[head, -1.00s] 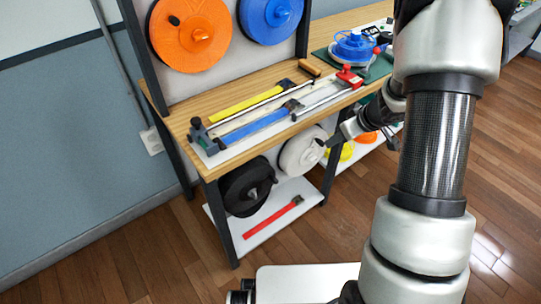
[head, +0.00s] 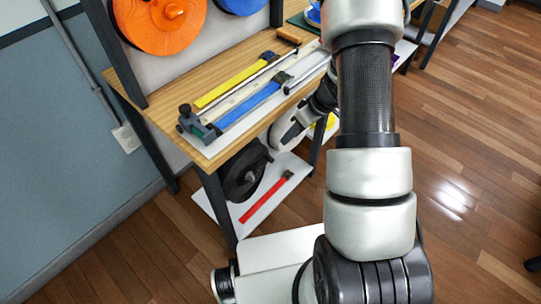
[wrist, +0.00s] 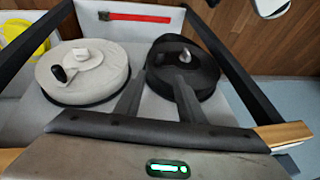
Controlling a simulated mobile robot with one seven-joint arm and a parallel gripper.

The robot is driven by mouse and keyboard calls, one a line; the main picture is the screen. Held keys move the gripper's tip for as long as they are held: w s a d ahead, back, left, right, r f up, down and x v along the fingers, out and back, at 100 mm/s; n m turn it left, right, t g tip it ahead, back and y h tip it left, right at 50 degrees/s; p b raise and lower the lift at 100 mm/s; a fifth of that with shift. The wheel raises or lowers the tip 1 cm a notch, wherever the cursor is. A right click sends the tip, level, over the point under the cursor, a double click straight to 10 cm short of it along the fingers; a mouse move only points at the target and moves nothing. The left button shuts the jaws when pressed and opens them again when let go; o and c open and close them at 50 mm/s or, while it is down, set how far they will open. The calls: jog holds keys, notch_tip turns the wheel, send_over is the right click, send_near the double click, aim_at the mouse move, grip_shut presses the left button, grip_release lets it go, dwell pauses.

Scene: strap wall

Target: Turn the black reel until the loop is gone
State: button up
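The black reel (head: 238,180) lies on the low white shelf under the bench, with a raised knob on top. In the wrist view the black reel (wrist: 207,82) is on the right, partly behind my fingers. My gripper (wrist: 160,82) is open, its two dark fingers apart and pointing toward the near side of the black reel. I cannot tell whether a finger touches it. In the head view the gripper's fingers are not clearly visible. No loop can be made out in either view.
A white reel (wrist: 83,75) with a dark handle sits beside the black one. A red strap piece (wrist: 135,17) lies on the shelf. Dark frame posts (wrist: 238,85) flank the shelf. The wooden bench top (head: 165,120) above holds yellow and blue straps. Open floor lies right.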

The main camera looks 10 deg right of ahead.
aim_at(270, 157)
jog(key=b+x, duration=0.5)
jog(key=x, duration=1)
jog(key=shift+a+f, duration=0.1)
jog(key=shift+f, duration=0.05)
jog(key=shift+c, duration=0.2)
grip_shut()
